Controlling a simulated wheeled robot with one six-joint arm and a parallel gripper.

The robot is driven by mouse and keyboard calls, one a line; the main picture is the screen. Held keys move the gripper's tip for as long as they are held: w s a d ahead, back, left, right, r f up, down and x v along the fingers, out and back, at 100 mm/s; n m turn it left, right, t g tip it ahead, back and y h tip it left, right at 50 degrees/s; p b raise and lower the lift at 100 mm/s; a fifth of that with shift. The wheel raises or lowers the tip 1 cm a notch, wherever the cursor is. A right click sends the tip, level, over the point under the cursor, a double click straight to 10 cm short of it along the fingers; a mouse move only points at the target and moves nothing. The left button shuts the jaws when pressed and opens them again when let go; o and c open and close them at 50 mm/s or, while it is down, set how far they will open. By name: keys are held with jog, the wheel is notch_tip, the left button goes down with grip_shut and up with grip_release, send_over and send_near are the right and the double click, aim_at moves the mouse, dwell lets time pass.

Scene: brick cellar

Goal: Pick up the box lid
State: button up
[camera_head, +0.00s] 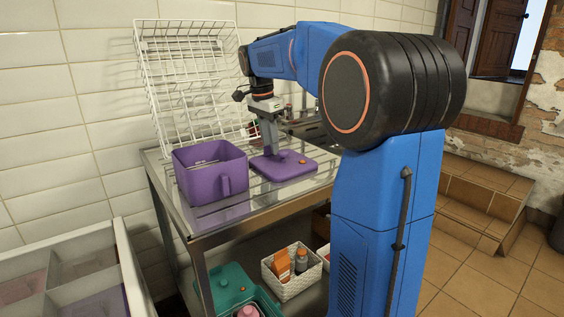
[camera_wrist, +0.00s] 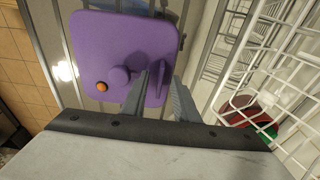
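The purple box lid (camera_head: 284,166) lies flat on the metal table, right of the open purple box (camera_head: 210,172). In the wrist view the lid (camera_wrist: 105,45) shows a round knob and an upright fin-like grip (camera_wrist: 159,85). My gripper (camera_wrist: 160,76) points down over the lid, its two fingers apart with the fin seen between them. I cannot tell whether the fingertips touch the fin. In the head view my gripper (camera_head: 271,149) is low over the lid, its fingers hard to make out.
A white wire rack (camera_head: 190,75) leans on the tiled wall behind the table (camera_head: 240,212). A white basket (camera_head: 292,283) and a teal container (camera_head: 230,285) sit below. A divided bin (camera_head: 108,238) stands at the left. Tiled steps are at the right.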

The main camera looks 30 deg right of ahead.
jog(key=shift+c, duration=0.6)
grip_shut()
